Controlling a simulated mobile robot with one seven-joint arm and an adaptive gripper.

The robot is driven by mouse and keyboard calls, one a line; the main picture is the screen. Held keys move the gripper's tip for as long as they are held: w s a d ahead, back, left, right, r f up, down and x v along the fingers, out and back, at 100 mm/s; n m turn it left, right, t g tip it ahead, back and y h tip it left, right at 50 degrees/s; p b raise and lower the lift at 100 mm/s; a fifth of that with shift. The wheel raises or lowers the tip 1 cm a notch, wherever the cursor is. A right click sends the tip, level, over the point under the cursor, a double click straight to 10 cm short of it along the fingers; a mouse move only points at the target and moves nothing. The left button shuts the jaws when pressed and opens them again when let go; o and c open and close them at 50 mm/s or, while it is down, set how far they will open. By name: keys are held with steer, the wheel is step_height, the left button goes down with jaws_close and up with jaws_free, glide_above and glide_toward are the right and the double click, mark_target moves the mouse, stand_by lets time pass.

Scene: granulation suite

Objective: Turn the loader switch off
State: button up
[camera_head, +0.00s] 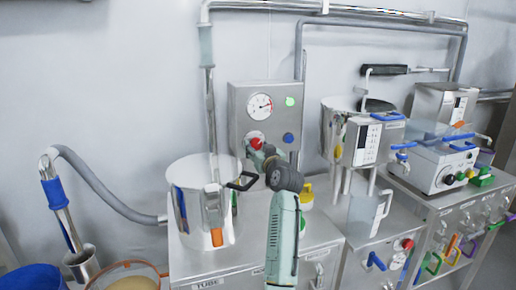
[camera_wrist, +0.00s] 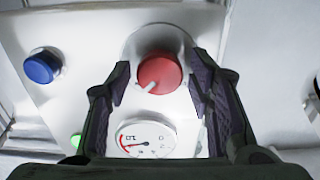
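The loader switch appears to be the red rotary knob (camera_head: 257,142) on the grey control box (camera_head: 240,103), below a round gauge (camera_head: 260,106). In the wrist view the red knob (camera_wrist: 160,72) is large, and its white mark points to the lower left. My gripper (camera_wrist: 160,80) is open, with one dark finger on each side of the knob. Gaps show between the fingers and the knob. In the head view my gripper (camera_head: 264,155) is in front of the box and hides part of the knob's surroundings.
A blue button (camera_head: 288,138) and a lit green lamp (camera_head: 290,101) are on the same box. A steel pot (camera_head: 190,225) with a black handle stands at the lower left of the box. A yellow-capped item (camera_head: 306,194) stands close behind my arm.

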steer(key=c, duration=0.9)
steer(key=shift+o, duration=0.2)
steer(key=shift+f+n+b, duration=0.15)
steer(key=shift+n+b, duration=0.25)
steer(key=shift+b, duration=0.3)
steer(key=shift+d+f+n+b, duration=0.1)
steer(key=shift+n+b, duration=0.5)
steer(key=shift+b, duration=0.25)
steer(key=n+b, duration=0.4)
steer(key=shift+n, duration=0.3)
steer(key=n+b, duration=0.3)
steer(key=n, duration=0.6)
steer(key=n+b, duration=0.1)
steer(key=n, duration=0.1)
steer(key=shift+r, duration=0.3)
steer(key=shift+n, duration=0.3)
